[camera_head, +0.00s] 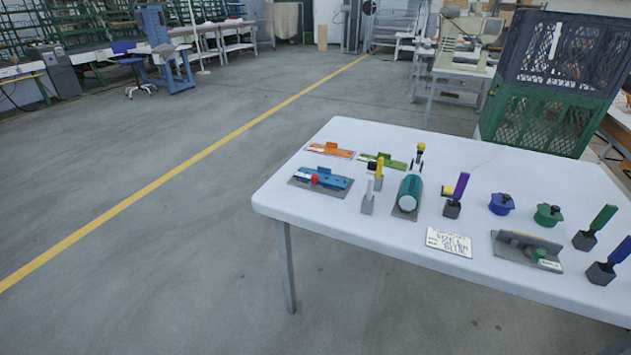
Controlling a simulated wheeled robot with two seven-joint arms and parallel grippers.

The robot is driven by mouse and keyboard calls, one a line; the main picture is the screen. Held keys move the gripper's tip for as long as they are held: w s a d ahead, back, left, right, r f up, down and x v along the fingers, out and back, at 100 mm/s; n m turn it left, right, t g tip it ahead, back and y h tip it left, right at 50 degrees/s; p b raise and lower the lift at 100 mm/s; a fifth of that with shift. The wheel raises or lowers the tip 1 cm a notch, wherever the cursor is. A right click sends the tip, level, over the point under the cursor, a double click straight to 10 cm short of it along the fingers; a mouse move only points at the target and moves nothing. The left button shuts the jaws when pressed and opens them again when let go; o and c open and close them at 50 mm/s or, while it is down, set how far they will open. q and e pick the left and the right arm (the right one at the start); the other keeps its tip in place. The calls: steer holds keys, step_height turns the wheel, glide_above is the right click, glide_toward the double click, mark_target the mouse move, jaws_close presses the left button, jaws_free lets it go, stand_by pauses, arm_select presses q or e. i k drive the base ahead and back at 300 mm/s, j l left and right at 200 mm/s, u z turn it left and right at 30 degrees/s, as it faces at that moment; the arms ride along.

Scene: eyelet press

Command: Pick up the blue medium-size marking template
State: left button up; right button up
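A blue flat template (334,181) with a raised block lies on a grey base plate at the near left part of the white table. A small red piece and a white piece sit on or beside it. An orange template (330,150) lies behind it, near the table's far left edge. A green template (384,161) lies to the right of the orange one. Neither of my grippers is in view.
The white table (370,247) also carries a teal cylindrical press (410,192), a purple-handled tool (460,187), a blue lidded pot (501,204), a green pot (547,215), a written card (449,242) and a grey plate (510,250). Open floor lies left of the table.

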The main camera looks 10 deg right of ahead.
mark_target(323, 172)
steer(key=i+j+z, duration=0.1)
steer(key=z, duration=0.35)
steer(key=i+j+z, duration=0.2)
steer(key=z, duration=0.2)
steer(key=i+j+z, duration=0.1)
steer(key=z, duration=0.35)
steer(key=j, duration=0.1)
